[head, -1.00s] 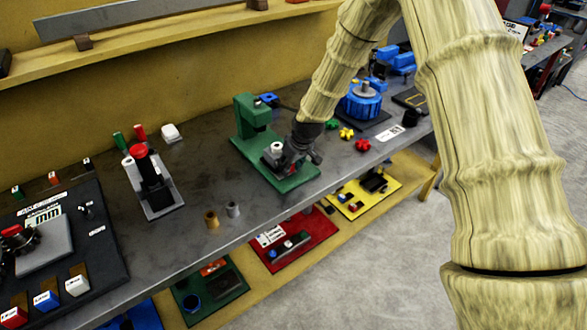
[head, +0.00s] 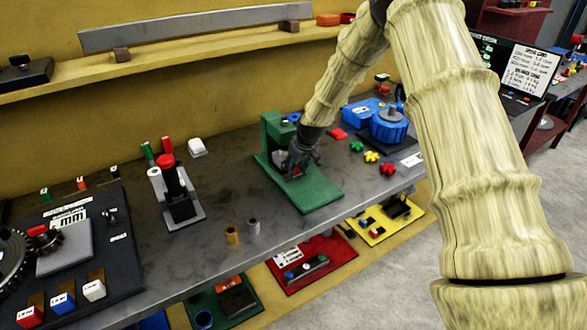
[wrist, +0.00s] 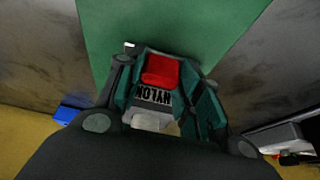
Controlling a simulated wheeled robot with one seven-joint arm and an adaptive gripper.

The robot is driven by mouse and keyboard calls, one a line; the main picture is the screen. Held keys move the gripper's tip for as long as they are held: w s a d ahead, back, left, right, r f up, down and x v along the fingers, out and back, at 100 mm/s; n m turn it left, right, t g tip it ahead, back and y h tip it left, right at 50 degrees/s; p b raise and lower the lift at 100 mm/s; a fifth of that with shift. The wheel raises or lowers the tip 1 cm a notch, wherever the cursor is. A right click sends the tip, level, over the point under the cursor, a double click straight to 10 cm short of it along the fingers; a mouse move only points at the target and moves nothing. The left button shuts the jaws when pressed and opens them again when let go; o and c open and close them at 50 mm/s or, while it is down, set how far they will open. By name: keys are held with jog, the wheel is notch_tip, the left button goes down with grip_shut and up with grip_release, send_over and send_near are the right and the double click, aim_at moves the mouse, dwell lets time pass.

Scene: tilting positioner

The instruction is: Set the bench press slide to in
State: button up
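The green bench press stands on the bench in the head view, with its upright column (head: 272,135) at the back and its flat base (head: 315,194) running forward. My gripper (head: 297,160) is low over the base, close in front of the column. The slide sits near the column; the front of the base is bare. My gripper hides most of the slide in the head view.
A black lever device (head: 180,195) stands left of the press, with two small cylinders (head: 242,232) near the bench edge. Small coloured pieces (head: 371,156) and a blue round device (head: 388,125) lie to the right. A shelf (head: 200,55) runs behind.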

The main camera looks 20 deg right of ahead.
jog(key=o, duration=0.4)
jog(key=shift+w, duration=0.3)
jog(key=shift+s+r, duration=0.15)
jog(key=v, duration=1.1)
jog(key=shift+r, duration=0.3)
jog(key=shift+s+d, duration=0.1)
